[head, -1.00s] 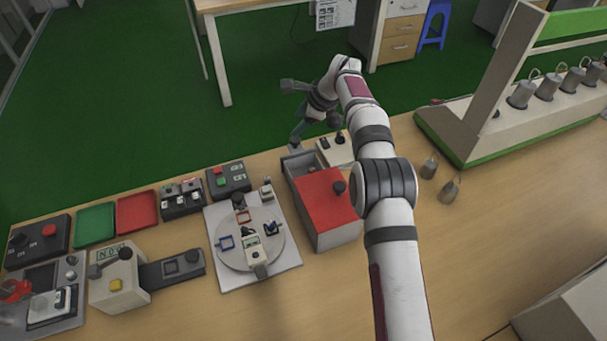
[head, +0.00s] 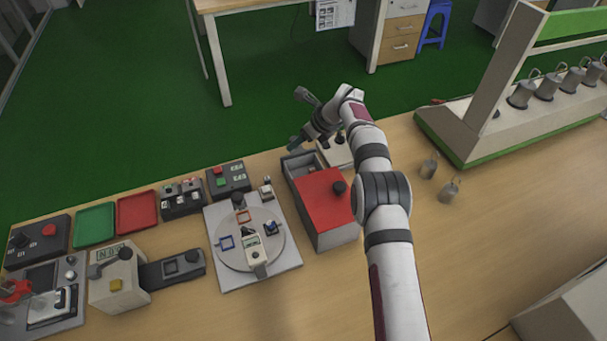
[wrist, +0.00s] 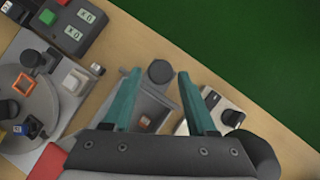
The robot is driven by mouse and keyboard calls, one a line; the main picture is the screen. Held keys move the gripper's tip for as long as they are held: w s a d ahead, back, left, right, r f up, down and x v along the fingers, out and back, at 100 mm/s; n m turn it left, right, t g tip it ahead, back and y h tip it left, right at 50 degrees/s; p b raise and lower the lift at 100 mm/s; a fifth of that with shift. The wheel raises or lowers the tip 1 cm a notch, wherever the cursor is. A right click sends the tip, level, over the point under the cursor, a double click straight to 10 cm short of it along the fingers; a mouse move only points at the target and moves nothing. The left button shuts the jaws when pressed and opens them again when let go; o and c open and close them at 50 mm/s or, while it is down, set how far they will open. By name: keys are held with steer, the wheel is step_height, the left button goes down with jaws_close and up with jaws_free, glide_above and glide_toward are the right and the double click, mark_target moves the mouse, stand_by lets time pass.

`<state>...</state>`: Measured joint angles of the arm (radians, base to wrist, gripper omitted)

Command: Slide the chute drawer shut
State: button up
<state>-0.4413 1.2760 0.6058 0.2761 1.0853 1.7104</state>
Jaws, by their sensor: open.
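The chute box (head: 325,200) has a red top and a dark knob, and stands in the middle of the bench. Its grey drawer (head: 300,162) sticks out from the far end, open. In the wrist view the drawer (wrist: 168,103) lies below and between my fingers, with a small orange-tan item (wrist: 145,121) inside. A round dark knob (wrist: 160,71) is at the drawer's outer end. My gripper (head: 294,142) is open over that end, its two teal fingertips (wrist: 159,74) on either side of the knob in the picture. Whether they touch it I cannot tell.
A white switch box (head: 337,153) stands right beside the drawer. A turntable on a white plate (head: 282,271) is left of the chute box. A dark button box (head: 229,180) is at the back left. Metal weights (head: 449,191) stand to the right. The bench edge lies just beyond the drawer.

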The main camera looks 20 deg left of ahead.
steer(key=shift+r, duration=2.3)
steer(key=r+m+t, duration=0.1)
steer(key=m, duration=0.1)
steer(key=m+t+h, duration=0.1)
steer(key=m, duration=0.1)
steer(key=shift+s+a+r, duration=0.15)
steer(key=shift+s+r, duration=0.05)
steer(key=shift+r, duration=0.2)
steer(key=f+m, duration=0.1)
steer(key=f, duration=0.2)
steer(key=f+m+t, duration=0.1)
steer(key=f, duration=0.2)
steer(key=shift+s+f+h, duration=0.2)
steer(key=shift+f+h, duration=0.05)
steer(key=shift+h, duration=0.15)
